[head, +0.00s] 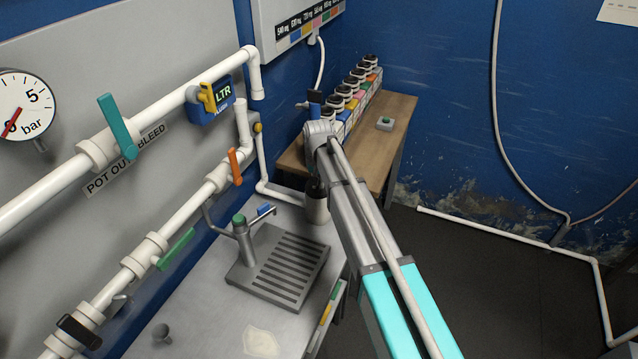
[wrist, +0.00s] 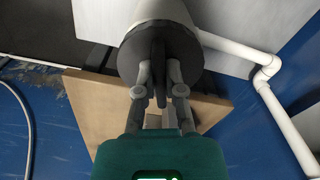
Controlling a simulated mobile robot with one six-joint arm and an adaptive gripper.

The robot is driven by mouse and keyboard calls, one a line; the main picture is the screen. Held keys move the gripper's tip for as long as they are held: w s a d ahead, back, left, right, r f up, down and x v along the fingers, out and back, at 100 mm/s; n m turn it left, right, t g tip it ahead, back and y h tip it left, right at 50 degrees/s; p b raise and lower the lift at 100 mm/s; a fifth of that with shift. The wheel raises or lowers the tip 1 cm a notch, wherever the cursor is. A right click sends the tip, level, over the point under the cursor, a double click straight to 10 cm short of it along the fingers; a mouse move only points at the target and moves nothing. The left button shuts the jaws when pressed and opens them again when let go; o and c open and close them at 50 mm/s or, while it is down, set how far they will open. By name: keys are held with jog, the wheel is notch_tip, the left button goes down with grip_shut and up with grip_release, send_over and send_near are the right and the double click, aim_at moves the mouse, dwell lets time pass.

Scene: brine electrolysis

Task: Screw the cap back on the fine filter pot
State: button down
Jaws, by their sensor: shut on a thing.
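The fine filter pot (head: 316,209) is a pale grey-white cylinder at the far right of the bench, partly behind my arm. Its dark cap (head: 315,190) is at its top. In the wrist view the dark round cap (wrist: 130,58) faces the camera, with the pot's pale body (wrist: 163,10) behind it. My gripper (wrist: 158,75) is shut on the upright fin of the cap, one finger on each side. The cap is in line with the pot and looks in contact with it; whether the thread is engaged cannot be seen. In the head view my arm hides the fingers.
A drip tray (head: 280,270) with a green-topped tap (head: 240,222) stands left of the pot. White pipes with coloured valve levers line the wall at left. A wooden table (head: 398,115) behind carries a row of bottles.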

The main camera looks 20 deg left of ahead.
jog(key=shift+m, duration=2)
jog(key=c, duration=0.7)
grip_release()
jog(key=shift+o, duration=0.2)
jog(key=shift+s, duration=0.1)
